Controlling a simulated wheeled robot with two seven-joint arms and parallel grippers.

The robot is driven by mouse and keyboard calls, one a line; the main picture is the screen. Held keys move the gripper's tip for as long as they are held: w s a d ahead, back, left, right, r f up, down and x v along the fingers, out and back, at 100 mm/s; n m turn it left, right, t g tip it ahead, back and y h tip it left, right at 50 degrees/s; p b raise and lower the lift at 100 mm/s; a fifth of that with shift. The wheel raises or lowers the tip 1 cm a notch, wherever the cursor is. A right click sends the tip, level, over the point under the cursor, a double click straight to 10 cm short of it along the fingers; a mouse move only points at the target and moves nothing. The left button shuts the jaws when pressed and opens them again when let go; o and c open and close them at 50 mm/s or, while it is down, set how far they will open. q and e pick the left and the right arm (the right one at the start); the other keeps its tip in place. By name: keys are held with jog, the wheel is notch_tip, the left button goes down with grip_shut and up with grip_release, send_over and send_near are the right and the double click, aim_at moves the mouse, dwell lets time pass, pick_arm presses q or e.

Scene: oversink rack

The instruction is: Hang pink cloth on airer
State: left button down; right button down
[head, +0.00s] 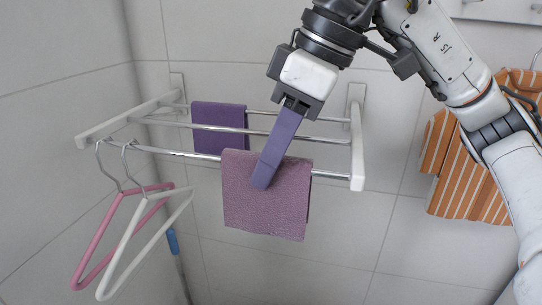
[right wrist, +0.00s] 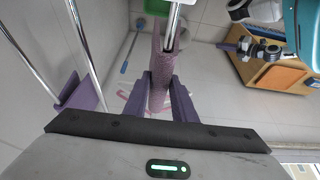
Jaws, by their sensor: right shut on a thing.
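The pink cloth (head: 268,215) is draped over the front rail of the wall airer (head: 357,150), toward its right end. Its front flap hangs down, and a strip of the rear flap shows at the right edge. My right gripper (head: 262,184) points down and is shut on the pink cloth at the rail, with one purple finger in front. In the right wrist view, the pink cloth (right wrist: 160,75) sits between the two fingers (right wrist: 160,82). The other finger is hidden in the head view. My left gripper is not seen in the head view.
A purple cloth (head: 218,118) hangs on the rails behind. Pink (head: 95,240) and white (head: 127,252) hangers hang at the airer's left end. An orange striped cloth (head: 470,185) hangs at right. A blue-handled stick (head: 173,242) stands below. The front rail's right end is bare.

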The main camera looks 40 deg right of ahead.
jog(key=c, duration=1.5)
grip_release()
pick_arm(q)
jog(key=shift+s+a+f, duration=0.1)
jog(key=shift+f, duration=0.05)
pick_arm(e)
jog(key=shift+o, duration=0.6)
jog(key=shift+r, duration=0.35)
jog(key=p+v, duration=0.2)
jog(key=v, duration=0.7)
jog(key=shift+s+d+r, duration=0.15)
jog(key=shift+s+r, duration=0.05)
jog(key=shift+r, duration=0.1)
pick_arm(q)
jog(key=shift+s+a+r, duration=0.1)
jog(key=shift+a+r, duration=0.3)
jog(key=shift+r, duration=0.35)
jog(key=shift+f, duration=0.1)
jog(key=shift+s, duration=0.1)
